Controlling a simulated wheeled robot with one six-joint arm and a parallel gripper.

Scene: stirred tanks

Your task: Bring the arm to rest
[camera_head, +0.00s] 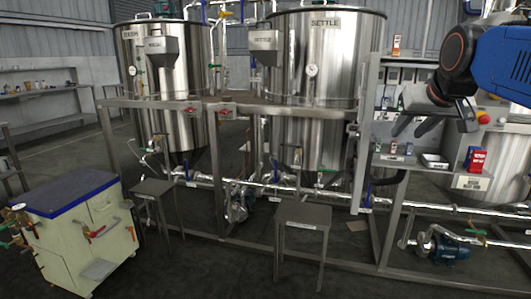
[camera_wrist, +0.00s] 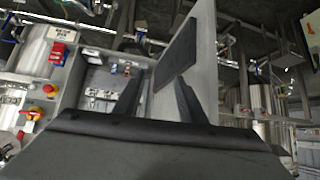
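My gripper (camera_head: 412,130) is at the upper right of the head view, at the end of my blue and dark grey arm. It hangs in front of the grey shelf panel and points down and to the left. Its two dark fingers are apart, with nothing visible between them. In the wrist view, my gripper (camera_wrist: 157,88) shows its two fingers spread, with a grey panel seen behind the gap. I cannot tell how far the fingertips are from the panel.
A steel tank marked SETTLE (camera_head: 318,75) and another steel tank (camera_head: 185,100) stand behind a grey frame. The shelf panel (camera_head: 375,170) holds small items near my gripper. A white cart (camera_head: 85,235) stands at left, a small stool (camera_head: 303,228) in front.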

